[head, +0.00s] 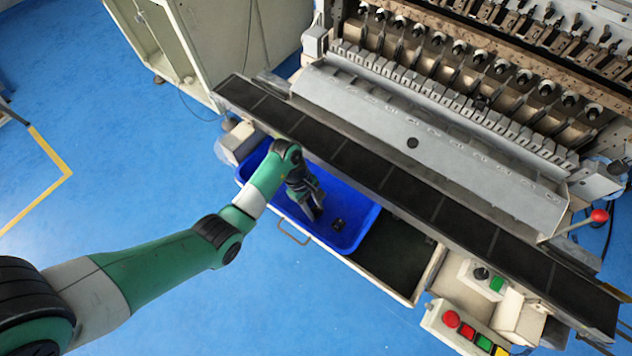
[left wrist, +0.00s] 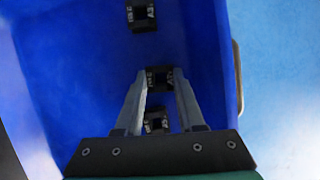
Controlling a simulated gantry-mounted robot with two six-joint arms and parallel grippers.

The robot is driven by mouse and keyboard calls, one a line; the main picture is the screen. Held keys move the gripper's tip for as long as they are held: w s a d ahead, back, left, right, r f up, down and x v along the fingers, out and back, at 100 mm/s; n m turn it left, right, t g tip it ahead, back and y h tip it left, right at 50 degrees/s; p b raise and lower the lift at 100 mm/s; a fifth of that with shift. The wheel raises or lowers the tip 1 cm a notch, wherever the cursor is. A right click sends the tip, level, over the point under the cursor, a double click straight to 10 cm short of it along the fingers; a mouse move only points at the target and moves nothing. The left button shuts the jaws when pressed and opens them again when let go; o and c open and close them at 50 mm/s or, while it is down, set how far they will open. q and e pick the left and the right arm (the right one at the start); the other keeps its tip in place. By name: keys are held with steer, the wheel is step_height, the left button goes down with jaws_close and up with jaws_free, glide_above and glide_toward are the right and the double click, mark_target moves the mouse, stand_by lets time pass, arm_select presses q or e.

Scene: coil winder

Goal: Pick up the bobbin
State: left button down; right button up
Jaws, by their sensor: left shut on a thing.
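My left gripper (head: 314,212) reaches down into the blue bin (head: 362,226). In the left wrist view its fingers (left wrist: 159,77) are shut on a small black bobbin (left wrist: 159,82) with pale lettering, held between the tips. A second black bobbin (left wrist: 155,122) shows between the fingers nearer the wrist, apart from the tips. A third bobbin (left wrist: 141,15) lies farther out on the bin floor; a dark bobbin (head: 338,225) shows right of the gripper in the head view. The held bobbin is mostly hidden in the head view. My right gripper is not in view.
The coil winder's long black belt (head: 357,163) runs along the bin's far side. A wire handle (head: 294,233) sticks out at the near side. A button box (head: 466,330) stands at the lower right. Blue floor is open at the left.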

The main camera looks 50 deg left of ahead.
mark_target(319, 213)
arm_select(q)
steer(key=shift+r, duration=0.5)
step_height(319, 213, up, 3)
steer(key=shift+f+p, duration=0.1)
steer(key=shift+p, duration=0.95)
steer(key=s+d+r+p, duration=0.5)
steer(key=s+d+r, duration=0.2)
steer(key=d, duration=0.5)
step_height(319, 213, up, 2)
steer(key=shift+r+p, duration=0.1)
steer(key=shift+p, duration=0.3)
steer(key=shift+s, duration=0.1)
